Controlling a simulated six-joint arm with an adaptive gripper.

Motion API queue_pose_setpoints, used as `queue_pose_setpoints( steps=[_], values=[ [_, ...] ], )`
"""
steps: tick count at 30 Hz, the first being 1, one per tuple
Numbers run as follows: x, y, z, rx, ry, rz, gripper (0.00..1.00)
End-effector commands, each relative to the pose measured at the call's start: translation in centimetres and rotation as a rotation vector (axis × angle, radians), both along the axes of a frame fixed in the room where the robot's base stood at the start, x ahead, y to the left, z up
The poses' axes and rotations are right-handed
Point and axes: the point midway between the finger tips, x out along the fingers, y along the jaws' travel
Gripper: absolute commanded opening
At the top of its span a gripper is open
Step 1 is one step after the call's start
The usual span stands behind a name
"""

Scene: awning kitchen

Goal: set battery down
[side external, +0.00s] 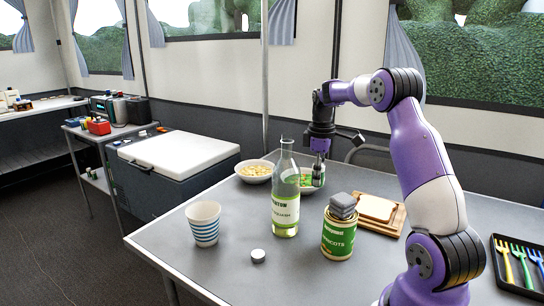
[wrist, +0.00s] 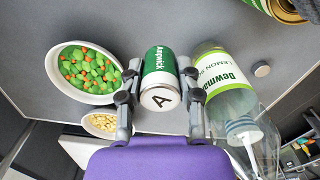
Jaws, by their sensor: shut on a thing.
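In the side view my gripper (side external: 318,172) points down near the bowl of green and orange vegetables (side external: 309,189), just behind and right of the bottle. The battery is hard to make out there. I cannot tell whether it touches the table (side external: 223,268).
A tall bottle (side external: 285,200) stands close beside my gripper. A bowl of pale food (side external: 255,178), a striped cup (side external: 204,222), a small white disc (side external: 258,256), an apricot tin (side external: 338,238) with grey blocks on top, and a bread board (side external: 385,222) surround it.

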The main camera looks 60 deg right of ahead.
Motion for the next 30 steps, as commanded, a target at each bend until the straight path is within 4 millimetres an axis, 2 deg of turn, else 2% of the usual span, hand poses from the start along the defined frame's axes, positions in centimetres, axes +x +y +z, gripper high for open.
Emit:
queue_pose_setpoints(
  steps=[6,11,18,30],
  values=[
    [0.0,0.1,-3.5,0.005,0.004,0.001,0.0],
    [0.0,0.1,-5.4,0.003,0.003,0.001,0.0],
    [0.0,0.1,-9.1,0.003,0.003,0.001,0.0],
    [0.0,0.0,-9.8,0.002,0.001,0.001,0.0]
  ],
)
